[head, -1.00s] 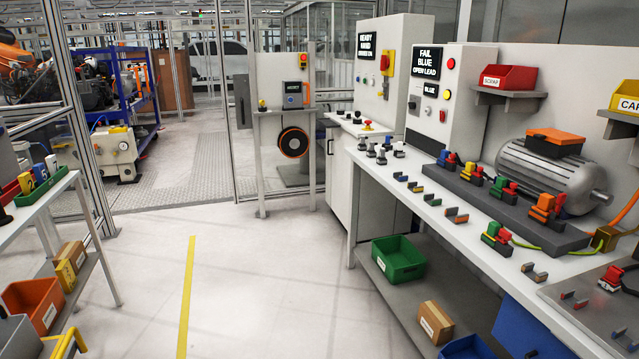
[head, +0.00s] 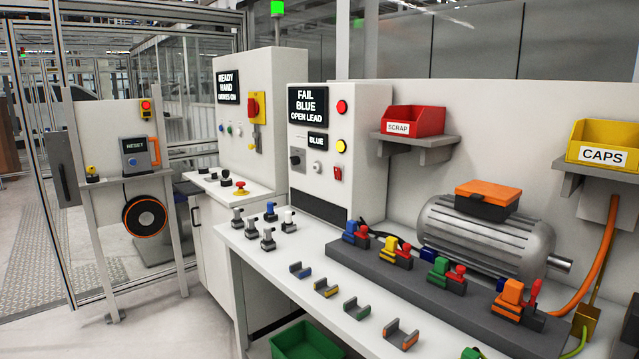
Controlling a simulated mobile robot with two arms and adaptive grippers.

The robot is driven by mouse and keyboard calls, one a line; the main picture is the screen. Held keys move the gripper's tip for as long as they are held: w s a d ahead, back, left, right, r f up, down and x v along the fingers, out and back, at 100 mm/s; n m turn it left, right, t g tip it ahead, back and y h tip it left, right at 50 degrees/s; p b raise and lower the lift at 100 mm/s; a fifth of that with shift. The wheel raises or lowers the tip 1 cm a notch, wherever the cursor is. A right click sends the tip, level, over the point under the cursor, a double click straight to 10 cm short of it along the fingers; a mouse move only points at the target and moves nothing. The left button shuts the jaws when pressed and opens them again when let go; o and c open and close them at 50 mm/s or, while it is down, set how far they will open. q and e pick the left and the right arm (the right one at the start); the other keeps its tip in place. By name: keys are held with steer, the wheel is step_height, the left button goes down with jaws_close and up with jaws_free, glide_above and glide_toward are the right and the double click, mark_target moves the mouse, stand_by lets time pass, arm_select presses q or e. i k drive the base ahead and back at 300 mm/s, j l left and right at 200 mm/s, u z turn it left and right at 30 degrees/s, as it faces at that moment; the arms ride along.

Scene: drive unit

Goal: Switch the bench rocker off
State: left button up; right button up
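A small red switch (head: 337,173), which looks like the bench rocker, is low on the right of the white test cabinet's front (head: 365,185). It is too small to tell which way it is tipped. Beside it are a white button (head: 317,167) and a black knob (head: 296,157). Above are a yellow round button or lamp (head: 341,146), a red one (head: 342,107), a "BLUE" label (head: 318,143) and a display (head: 308,105) reading "FAIL BLUE OPEN LEAD". Neither gripper is recognisable in view.
The white bench (head: 265,268) carries several small plugs (head: 268,240) and U-shaped clips (head: 327,288) before the cabinet. A grey rail with coloured connectors (head: 397,252) fronts the motor (head: 480,235). A second cabinet (head: 262,75) stands left, with a red mushroom button (head: 240,188) before it.

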mark_target(337, 172)
steer(key=i+j+z, duration=0.35)
steer(key=i+j, duration=0.3)
steer(key=i+j+z, duration=0.2)
steer(key=i+j, duration=0.2)
steer(key=i+j+z, duration=0.2)
steer(key=j, duration=0.25)
steer(key=i+j+z, duration=0.15)
steer(key=i+j, duration=0.2)
steer(key=j, duration=0.15)
